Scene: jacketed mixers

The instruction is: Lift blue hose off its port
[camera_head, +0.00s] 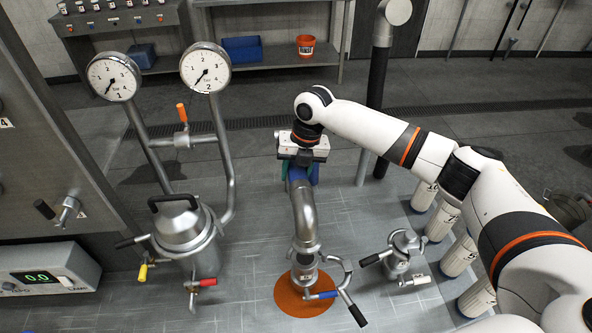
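My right gripper (301,160) points down at the centre of the head view, over the upper end of a bent silver pipe (304,215). A blue part (297,173), which looks like the blue hose end, shows directly under the gripper. The gripper's body covers most of it, and I cannot tell whether the fingers are closed on it. The pipe curves down to a fitting (305,273) with a blue-handled lever (321,295), above an orange disc (290,301) on the floor. My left gripper is not in view.
A lidded silver vessel (184,232) with two gauges (113,77) (205,68) stands at left. A small silver vessel (404,250) and several white cylinders (441,219) stand at right. A dark post (378,90) rises behind my arm. A digital readout box (45,274) is lower left.

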